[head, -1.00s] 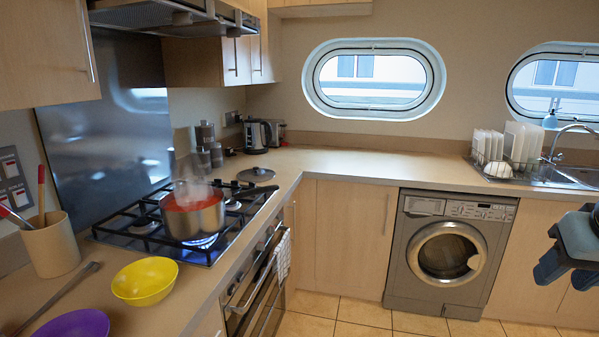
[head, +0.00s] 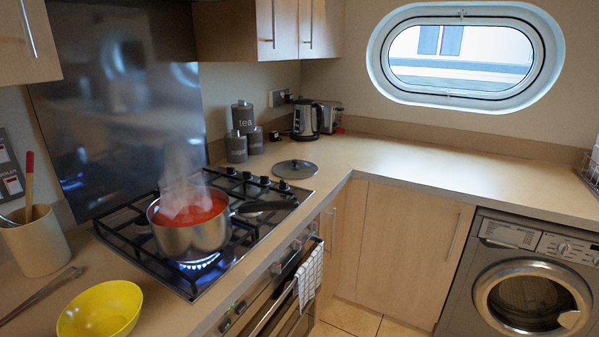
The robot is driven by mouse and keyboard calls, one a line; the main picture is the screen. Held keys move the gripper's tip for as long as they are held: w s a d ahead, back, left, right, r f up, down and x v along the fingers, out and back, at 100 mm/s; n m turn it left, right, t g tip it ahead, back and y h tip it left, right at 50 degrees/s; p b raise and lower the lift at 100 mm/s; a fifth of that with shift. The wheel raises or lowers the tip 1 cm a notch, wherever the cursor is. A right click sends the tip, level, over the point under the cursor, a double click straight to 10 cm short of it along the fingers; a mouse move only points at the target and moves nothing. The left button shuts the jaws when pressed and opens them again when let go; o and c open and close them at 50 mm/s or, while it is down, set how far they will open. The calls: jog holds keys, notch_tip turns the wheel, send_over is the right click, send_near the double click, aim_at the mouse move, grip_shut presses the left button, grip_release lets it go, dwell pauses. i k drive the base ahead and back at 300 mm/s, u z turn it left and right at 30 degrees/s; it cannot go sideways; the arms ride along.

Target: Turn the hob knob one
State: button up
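The gas hob (head: 130,232) is set in the counter on the left in the head view. Several dark hob knobs (head: 265,181) stand in a row along its far right edge. I cannot make out any number on them or which way they point. A steel saucepan (head: 190,238) of red food sits on the front burner and steams. A blue flame (head: 200,263) burns under it. Its dark handle (head: 268,205) points right, over the hob, nearer than the knobs. My gripper is not in the head view.
A pan lid (head: 295,169) lies beyond the knobs, near dark canisters (head: 237,149) and a kettle (head: 306,121). A yellow bowl (head: 100,310) and a utensil pot (head: 36,243) stand left of the hob. A checked towel (head: 309,275) hangs at the oven front. The right counter (head: 450,165) is mostly clear.

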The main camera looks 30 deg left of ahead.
aim_at(283, 185)
jog(key=u, duration=0.35)
jog(key=i, duration=0.85)
jog(key=u, duration=1)
jog(key=i, duration=0.55)
jog(key=u, duration=0.35)
jog(key=k, duration=0.9)
jog(key=u, duration=0.2)
jog(key=i, duration=0.9)
jog(key=z, duration=0.1)
